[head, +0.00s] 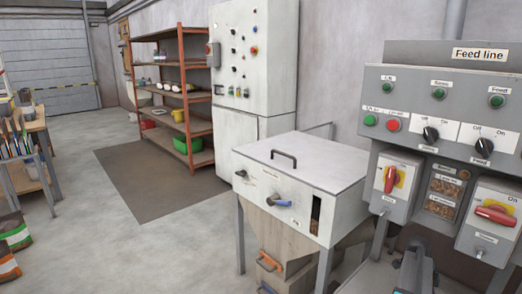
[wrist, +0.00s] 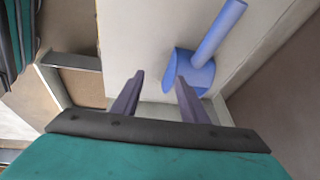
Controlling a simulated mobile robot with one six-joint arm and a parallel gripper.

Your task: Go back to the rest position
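My gripper (wrist: 160,77) shows in the wrist view with its two dark fingers apart and nothing between them. A blue lever (wrist: 208,45) with a round hub is on a pale panel just beyond the fingers. The right fingertip overlaps the hub in the picture; I cannot tell whether they touch. In the head view a blue lever (head: 278,202) is on the front of the white-topped hopper box (head: 300,160). My gripper's fingers cannot be made out in the head view.
The feed line panel (head: 450,100) with red switches stands close at right. A tall white cabinet (head: 240,60) and a rust-coloured shelf rack (head: 188,110) stand behind. A workbench (head: 35,125) and sacks (head: 12,235) are at left. The concrete floor (head: 140,250) between is clear.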

